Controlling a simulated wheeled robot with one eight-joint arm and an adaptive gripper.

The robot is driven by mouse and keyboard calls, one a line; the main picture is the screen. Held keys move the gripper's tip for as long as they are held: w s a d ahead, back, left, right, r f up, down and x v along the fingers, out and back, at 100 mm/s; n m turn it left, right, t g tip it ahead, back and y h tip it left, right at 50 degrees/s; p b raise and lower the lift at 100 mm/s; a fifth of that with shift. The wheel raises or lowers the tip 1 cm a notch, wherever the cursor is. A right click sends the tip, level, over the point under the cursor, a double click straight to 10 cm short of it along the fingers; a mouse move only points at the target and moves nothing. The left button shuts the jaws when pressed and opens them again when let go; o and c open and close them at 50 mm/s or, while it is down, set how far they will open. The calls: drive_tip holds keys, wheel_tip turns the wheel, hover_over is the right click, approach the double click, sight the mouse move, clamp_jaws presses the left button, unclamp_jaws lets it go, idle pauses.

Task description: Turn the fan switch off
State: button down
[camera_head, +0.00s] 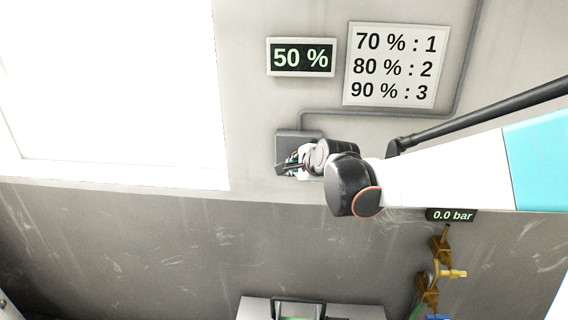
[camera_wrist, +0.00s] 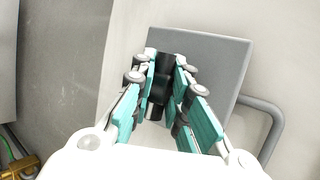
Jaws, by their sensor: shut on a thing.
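The fan switch is a grey wall box (camera_head: 291,143) below the display, with a conduit running from it. In the wrist view the grey box (camera_wrist: 220,65) fills the middle, and a dark switch knob (camera_wrist: 159,85) shows between my fingers. My gripper (camera_wrist: 162,78) is at the box with its teal-padded fingers shut on the knob. In the head view my gripper (camera_head: 288,168) covers the lower part of the box and the knob is mostly hidden. I cannot tell the switch's position.
A display (camera_head: 301,57) reads 50 %. A sign (camera_head: 396,65) lists 70 % : 1, 80 % : 2, 90 % : 3. A gauge (camera_head: 451,215) reads 0.0 bar above brass valves (camera_head: 440,272). A bright window (camera_head: 115,90) is at left. A grey case (camera_head: 255,308) stands below.

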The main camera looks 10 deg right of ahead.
drive_tip(key=c, duration=1.6)
unclamp_jaws()
drive_tip(key=shift+o, duration=0.2)
drive_tip(key=shift+s, duration=0.1)
drive_tip(key=v, duration=1.2)
drive_tip(key=shift+f, duration=0.1)
